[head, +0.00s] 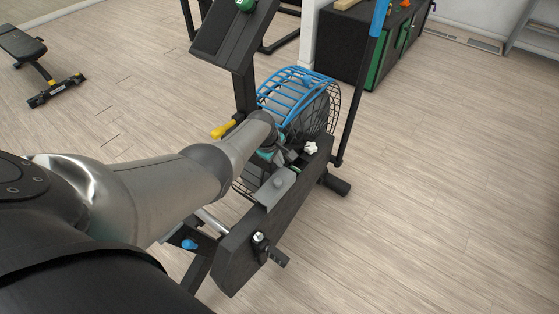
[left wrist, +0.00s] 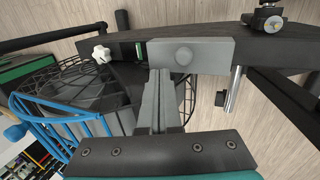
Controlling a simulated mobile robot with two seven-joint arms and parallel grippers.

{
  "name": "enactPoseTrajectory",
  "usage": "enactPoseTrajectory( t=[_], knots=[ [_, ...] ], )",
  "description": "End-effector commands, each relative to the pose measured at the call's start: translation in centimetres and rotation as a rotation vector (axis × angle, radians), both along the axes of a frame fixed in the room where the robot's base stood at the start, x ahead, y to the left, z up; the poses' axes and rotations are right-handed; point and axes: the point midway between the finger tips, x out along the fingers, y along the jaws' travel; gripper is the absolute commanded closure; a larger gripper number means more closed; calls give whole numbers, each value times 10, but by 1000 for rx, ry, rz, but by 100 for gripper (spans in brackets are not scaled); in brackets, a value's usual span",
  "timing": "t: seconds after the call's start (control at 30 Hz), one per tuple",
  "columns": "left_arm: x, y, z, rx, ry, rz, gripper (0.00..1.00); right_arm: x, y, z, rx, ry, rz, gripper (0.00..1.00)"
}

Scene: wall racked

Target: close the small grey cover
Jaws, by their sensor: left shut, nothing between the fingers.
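The small grey cover (head: 275,190) is a flat grey plate with a round knob on the dark frame beam of an exercise bike. In the left wrist view the cover (left wrist: 215,54) lies along the beam, just beyond my fingertips. I cannot tell how far open it stands. My left gripper (head: 291,158) reaches in over the bike beside the fan wheel. In the left wrist view its fingers (left wrist: 159,74) are together and empty, close to the cover's lower left edge. I cannot tell whether they touch it. My right gripper is not in view.
The bike's fan cage (head: 325,105) with blue bars (head: 292,88) is beyond my gripper. A white star knob (head: 311,149) and a dark upright post (head: 358,100) stand to its right. A dark cabinet (head: 345,50) is behind. The floor at right is clear.

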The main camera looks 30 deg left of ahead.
Motion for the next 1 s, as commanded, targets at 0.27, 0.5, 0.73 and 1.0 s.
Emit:
enactPoseTrajectory(
  t=[0.27, 0.5, 0.73, 1.0],
  knots=[
    [1, 1, 45, 1, 0, 0, 100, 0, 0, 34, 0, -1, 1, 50],
    [2, 1, 70, 0, 0, 1, 100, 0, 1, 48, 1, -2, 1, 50],
    [1, 1, 75, -1, 2, 2, 100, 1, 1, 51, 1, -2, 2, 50],
    [-26, -5, 31, 55, 35, -93, 100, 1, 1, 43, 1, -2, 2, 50]
  ],
)
